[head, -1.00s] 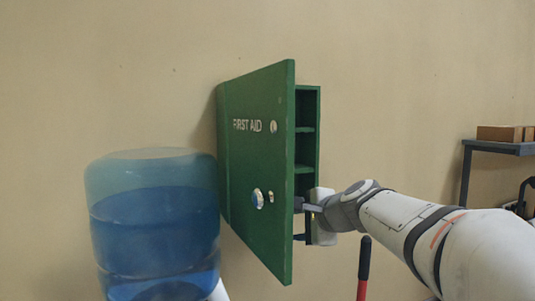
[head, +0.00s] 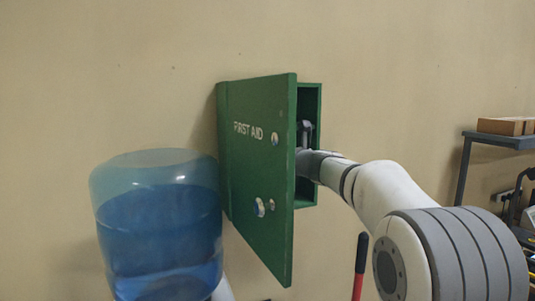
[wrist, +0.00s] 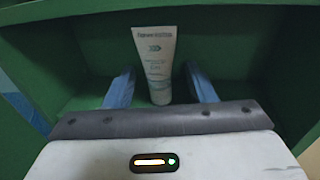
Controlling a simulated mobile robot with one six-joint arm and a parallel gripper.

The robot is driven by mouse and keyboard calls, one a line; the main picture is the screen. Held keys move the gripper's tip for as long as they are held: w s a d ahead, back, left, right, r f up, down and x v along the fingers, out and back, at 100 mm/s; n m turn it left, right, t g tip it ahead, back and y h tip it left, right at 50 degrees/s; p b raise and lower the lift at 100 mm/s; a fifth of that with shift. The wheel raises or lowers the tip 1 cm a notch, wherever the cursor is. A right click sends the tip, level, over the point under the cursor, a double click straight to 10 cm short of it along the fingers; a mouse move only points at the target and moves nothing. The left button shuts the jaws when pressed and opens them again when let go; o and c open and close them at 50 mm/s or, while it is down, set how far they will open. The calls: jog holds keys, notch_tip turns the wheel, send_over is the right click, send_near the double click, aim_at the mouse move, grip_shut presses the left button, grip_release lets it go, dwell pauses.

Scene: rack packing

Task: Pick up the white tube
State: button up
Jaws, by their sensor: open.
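The white tube (wrist: 156,62) stands upright inside a green first aid cabinet (head: 307,195), seen in the wrist view. My gripper (wrist: 155,86) is open, with one blue finger on each side of the tube's lower part. In the head view the half-open cabinet door (head: 257,170) hides the tube and most of my gripper, while my wrist reaches in from the right.
A blue water bottle (head: 158,225) stands left of the cabinet. The open door juts out close to the left of my arm. A grey shelf with a cardboard box (head: 505,126) is at the far right, and a red-and-black handle (head: 360,268) stands below my arm.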

jog(key=shift+x, duration=0.85)
jog(key=shift+c, duration=0.2)
jog(key=c, duration=0.9)
jog(key=shift+c, duration=0.2)
